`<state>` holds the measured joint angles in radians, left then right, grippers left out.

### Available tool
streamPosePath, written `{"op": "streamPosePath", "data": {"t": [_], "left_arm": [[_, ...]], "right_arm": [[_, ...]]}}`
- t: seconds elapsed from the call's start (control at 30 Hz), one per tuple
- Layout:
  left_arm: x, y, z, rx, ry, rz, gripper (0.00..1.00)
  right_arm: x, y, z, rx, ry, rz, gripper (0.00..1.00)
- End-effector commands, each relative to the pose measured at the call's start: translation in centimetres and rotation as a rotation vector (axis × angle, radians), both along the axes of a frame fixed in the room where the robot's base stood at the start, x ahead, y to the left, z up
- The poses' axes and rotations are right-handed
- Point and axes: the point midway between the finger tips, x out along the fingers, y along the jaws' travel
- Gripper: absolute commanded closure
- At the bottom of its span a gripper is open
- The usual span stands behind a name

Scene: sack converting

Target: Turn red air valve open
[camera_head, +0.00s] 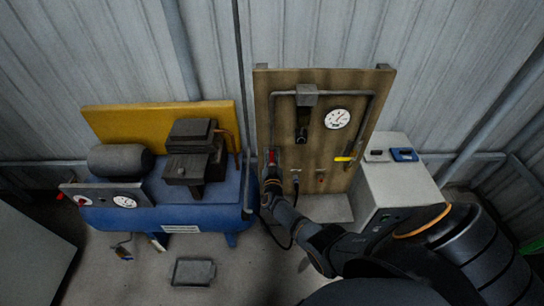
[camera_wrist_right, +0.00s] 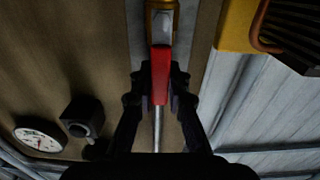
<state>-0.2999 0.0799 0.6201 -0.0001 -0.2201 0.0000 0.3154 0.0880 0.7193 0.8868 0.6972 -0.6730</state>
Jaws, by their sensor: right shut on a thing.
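The red air valve handle (camera_head: 271,157) is on the left vertical pipe of the wooden panel. In the right wrist view the red handle (camera_wrist_right: 160,72) lies lengthwise in line with the grey pipe, below a brass valve body (camera_wrist_right: 160,22). My right gripper (camera_head: 271,175) reaches up to it from below. In the wrist view its two dark fingers (camera_wrist_right: 160,88) are closed on the red handle from both sides. The fingers hide part of the handle's edges. My left gripper is not in view.
The wooden panel (camera_head: 325,85) also carries a pressure gauge (camera_head: 338,119) and a yellow valve handle (camera_head: 344,159). A blue compressor (camera_head: 150,214) stands left, a grey cabinet (camera_head: 404,178) right. A black hose hangs beside my right arm. A grey tray (camera_head: 193,272) lies on the floor.

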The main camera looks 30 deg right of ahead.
Motion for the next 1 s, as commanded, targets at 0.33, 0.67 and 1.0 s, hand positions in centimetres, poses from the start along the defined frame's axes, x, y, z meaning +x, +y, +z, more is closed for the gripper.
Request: {"op": "streamPosePath", "data": {"t": [0.33,0.67,1.0], "left_arm": [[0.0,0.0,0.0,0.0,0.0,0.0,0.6],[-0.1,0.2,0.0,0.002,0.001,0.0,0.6],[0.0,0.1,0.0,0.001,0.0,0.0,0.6]], "right_arm": [[0.0,0.0,0.0,-0.002,0.001,0.001,0.6],[-1.2,0.8,-0.2,0.001,0.002,0.002,0.6],[-7.7,4.7,-0.1,0.002,0.001,0.001,0.6]]}}
